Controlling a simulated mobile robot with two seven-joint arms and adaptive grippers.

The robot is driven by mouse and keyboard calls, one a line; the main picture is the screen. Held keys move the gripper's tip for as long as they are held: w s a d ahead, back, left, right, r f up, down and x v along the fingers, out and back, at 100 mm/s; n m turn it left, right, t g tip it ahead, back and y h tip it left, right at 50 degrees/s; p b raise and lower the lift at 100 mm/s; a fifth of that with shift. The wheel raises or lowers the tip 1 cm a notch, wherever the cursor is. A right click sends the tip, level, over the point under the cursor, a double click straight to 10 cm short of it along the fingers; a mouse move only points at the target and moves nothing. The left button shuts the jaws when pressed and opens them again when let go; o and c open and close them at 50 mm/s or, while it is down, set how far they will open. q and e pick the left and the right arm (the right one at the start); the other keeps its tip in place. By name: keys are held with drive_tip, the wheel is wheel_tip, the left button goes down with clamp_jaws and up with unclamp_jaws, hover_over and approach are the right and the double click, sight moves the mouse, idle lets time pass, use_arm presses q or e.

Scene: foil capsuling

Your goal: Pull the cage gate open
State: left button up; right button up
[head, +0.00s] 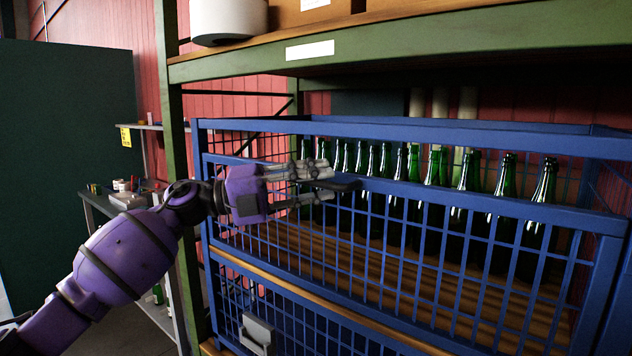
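The cage (600,292) is a blue steel frame with wire mesh, standing on a shelf. Its front gate (400,193) has a blue top rail and mesh below, and it looks closed. My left gripper (331,184) is in front of the gate near the top rail, left of the middle. Its grey fingers point right and lie one above the other, with a dark bar-like piece between or behind them. I cannot tell whether they touch the gate or hold that piece. Any gate handle there is hidden by the gripper. My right gripper is not in view.
Several green bottles (468,180) stand in a row inside the cage, behind the gate. A green shelf beam (420,45) runs above, and a green post (172,110) stands at the left.

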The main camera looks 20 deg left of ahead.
use_arm(q)
drive_tip(key=shift+c, duration=0.2)
clamp_jaws()
drive_tip(key=shift+f, duration=0.2)
